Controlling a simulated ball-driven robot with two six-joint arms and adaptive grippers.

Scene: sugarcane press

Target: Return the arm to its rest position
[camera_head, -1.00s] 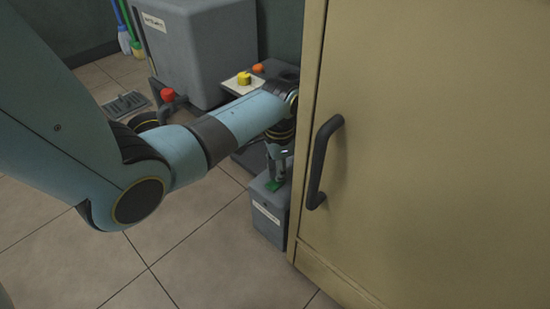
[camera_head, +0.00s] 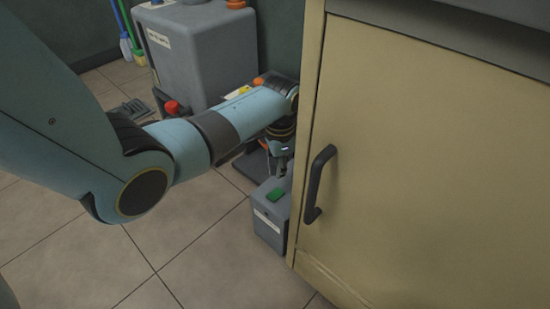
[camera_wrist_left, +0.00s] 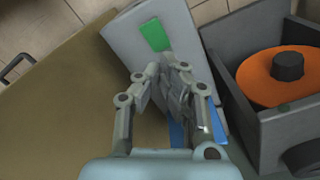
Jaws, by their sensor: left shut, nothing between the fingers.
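My left gripper (camera_head: 279,156) hangs just above a grey box with a green button (camera_head: 276,195) on its top. It is shut and empty, and apart from the button. In the left wrist view the shut fingers (camera_wrist_left: 160,85) show below the green button (camera_wrist_left: 154,35). The grey box (camera_head: 270,224) stands on the floor against the cabinet's left side. My left arm reaches in from the left across the view. My right gripper is not in view.
A beige cabinet (camera_head: 430,160) with a dark handle (camera_head: 319,183) fills the right. A grey machine (camera_head: 205,55) with a red knob (camera_head: 172,107) stands behind my arm. In the left wrist view an orange disc (camera_wrist_left: 275,80) sits in a grey housing. The floor at front left is clear.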

